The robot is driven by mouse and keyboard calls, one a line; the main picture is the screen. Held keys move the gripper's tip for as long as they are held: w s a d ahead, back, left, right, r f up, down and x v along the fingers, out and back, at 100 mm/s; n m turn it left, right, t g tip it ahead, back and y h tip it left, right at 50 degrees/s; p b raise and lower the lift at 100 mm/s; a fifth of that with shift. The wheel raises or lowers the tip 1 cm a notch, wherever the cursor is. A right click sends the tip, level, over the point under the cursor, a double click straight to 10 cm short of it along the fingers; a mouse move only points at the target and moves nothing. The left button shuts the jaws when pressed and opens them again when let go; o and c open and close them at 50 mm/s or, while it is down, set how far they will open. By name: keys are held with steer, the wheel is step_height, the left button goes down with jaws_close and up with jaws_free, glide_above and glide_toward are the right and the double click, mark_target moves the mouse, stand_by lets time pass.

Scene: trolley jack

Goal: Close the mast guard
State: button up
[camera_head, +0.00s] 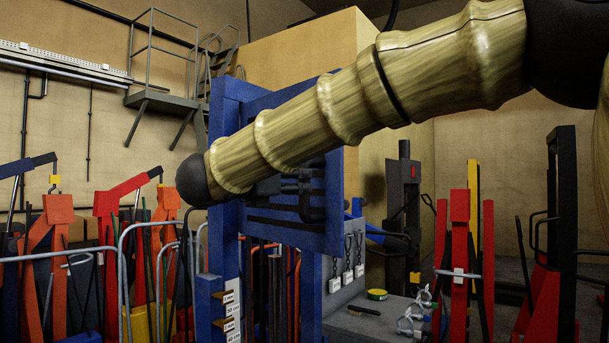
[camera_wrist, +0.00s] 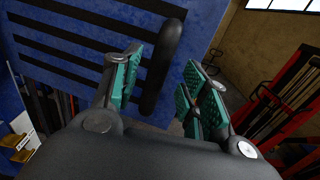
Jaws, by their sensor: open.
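The mast guard (camera_head: 318,238) is a blue slotted panel on the blue mast (camera_head: 222,240) in the head view, partly hidden behind my arm. The guard fills the upper left of the wrist view (camera_wrist: 204,25), with dark slots across it. A black upright handle (camera_wrist: 168,62) stands out from its face. I cannot tell whether either pad touches the handle. In the head view my gripper is mostly hidden behind my arm.
Red and orange jacks (camera_head: 125,195) and grey rails stand at the left. A grey bench (camera_head: 375,315) with a green tape roll (camera_head: 377,294) and shackles is right of the mast. A red jack (camera_head: 460,245) stands further right. Another red frame (camera_wrist: 285,100) shows at right in the wrist view.

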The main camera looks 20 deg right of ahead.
mark_target(301, 181)
steer(key=shift+p+x, duration=0.75)
steer(key=shift+x, duration=1.55)
steer(key=shift+c, duration=0.2)
jaws_close()
